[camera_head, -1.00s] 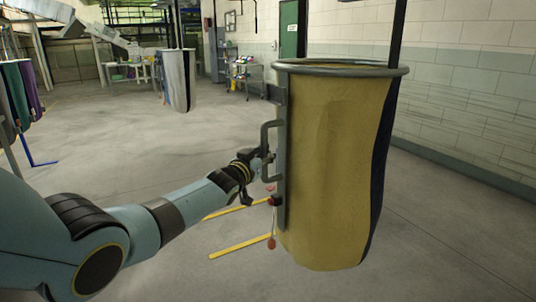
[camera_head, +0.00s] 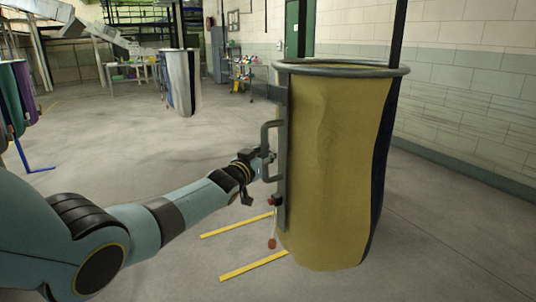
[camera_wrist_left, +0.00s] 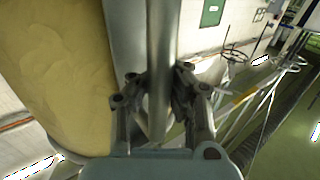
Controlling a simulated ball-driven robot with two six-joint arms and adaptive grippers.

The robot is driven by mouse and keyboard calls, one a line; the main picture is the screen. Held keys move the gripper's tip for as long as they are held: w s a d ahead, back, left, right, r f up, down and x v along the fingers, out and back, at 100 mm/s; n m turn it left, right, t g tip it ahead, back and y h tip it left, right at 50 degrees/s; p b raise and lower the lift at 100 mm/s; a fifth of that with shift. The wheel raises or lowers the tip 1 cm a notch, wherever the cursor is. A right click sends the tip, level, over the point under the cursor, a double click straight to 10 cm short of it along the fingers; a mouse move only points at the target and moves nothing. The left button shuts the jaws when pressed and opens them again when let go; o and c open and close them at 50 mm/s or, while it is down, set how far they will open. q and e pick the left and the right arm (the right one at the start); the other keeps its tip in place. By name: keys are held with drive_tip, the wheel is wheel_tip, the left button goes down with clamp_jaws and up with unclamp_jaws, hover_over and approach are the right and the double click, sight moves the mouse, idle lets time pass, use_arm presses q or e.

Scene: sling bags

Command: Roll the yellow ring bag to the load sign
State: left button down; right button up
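The yellow ring bag (camera_head: 335,170) hangs upright from a grey metal ring at the right of the head view, with a dark strip down its right side. A grey bracket with a C-shaped handle (camera_head: 267,150) is on its left side. My left gripper (camera_head: 264,158) is at this handle. In the left wrist view its fingers (camera_wrist_left: 162,100) press on both sides of the handle bar (camera_wrist_left: 160,55), with the yellow cloth (camera_wrist_left: 55,70) at the left. My right gripper is not in view. I cannot make out a load sign.
A white and dark bag (camera_head: 183,80) hangs farther back. Green and purple bags (camera_head: 15,95) hang at the far left, by a blue floor foot (camera_head: 38,167). A pale block wall (camera_head: 470,110) runs along the right. Grey floor (camera_head: 110,140) ahead left is clear.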

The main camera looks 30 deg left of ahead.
use_arm(q)
drive_tip(key=shift+s+a+f, duration=0.15)
drive_tip(key=shift+a+f, duration=0.25)
drive_tip(key=shift+f, duration=0.1)
drive_tip(key=c, duration=1.2)
unclamp_jaws()
drive_tip(key=shift+s+a+r, duration=0.25)
drive_tip(key=shift+s+a, duration=0.05)
drive_tip(key=shift+o, duration=0.2)
drive_tip(key=shift+w+d+r, duration=0.1)
drive_tip(key=shift+d, duration=0.1)
drive_tip(key=s, duration=1.2)
drive_tip(key=shift+d, duration=0.3)
